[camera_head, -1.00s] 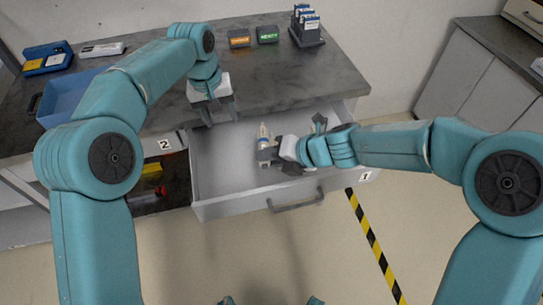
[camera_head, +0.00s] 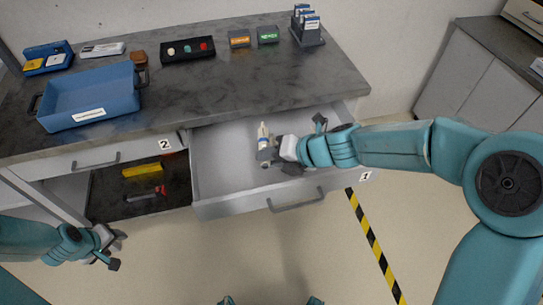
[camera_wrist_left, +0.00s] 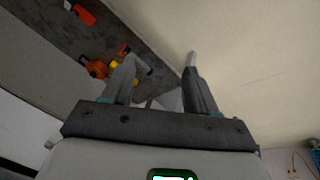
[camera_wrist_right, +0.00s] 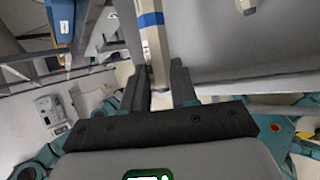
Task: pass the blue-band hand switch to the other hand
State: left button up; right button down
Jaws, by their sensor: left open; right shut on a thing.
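The blue-band hand switch (camera_wrist_right: 152,40) is a pale beige stick with a blue band in the right wrist view. My right gripper (camera_wrist_right: 160,85) is shut on its lower end. In the head view, my right gripper (camera_head: 272,155) is in the open drawer, with a pale stick (camera_head: 263,135) upright-looking at its fingertips; its band is hard to make out there. My left gripper (camera_head: 112,250) is open and empty at the lower left, in front of the cabinet and far from the switch. It also shows open in the left wrist view (camera_wrist_left: 155,75).
The grey drawer (camera_head: 222,205) is pulled out below the counter (camera_head: 230,88). A second beige piece (camera_wrist_right: 245,5) is partly seen in the right wrist view. A blue bin (camera_head: 88,100) stands on the counter. An open shelf (camera_head: 110,200) holds yellow and red items.

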pick_arm(q)
jog(key=s+d+f+m+g+h, duration=0.1)
jog(key=s+d+m, duration=0.1)
jog(key=d, duration=0.9)
jog(key=s+d+f+m+g+h, duration=0.1)
jog(key=s+d+f+m+h, duration=0.1)
jog(key=d, duration=0.9)
jog(key=s+d+f+m+g+h, duration=0.1)
jog(key=d+m, duration=0.3)
jog(key=d, duration=0.7)
jog(key=shift+s+d+f, duration=0.15)
jog(key=shift+s+f, duration=0.3)
jog(key=shift+f, duration=0.25)
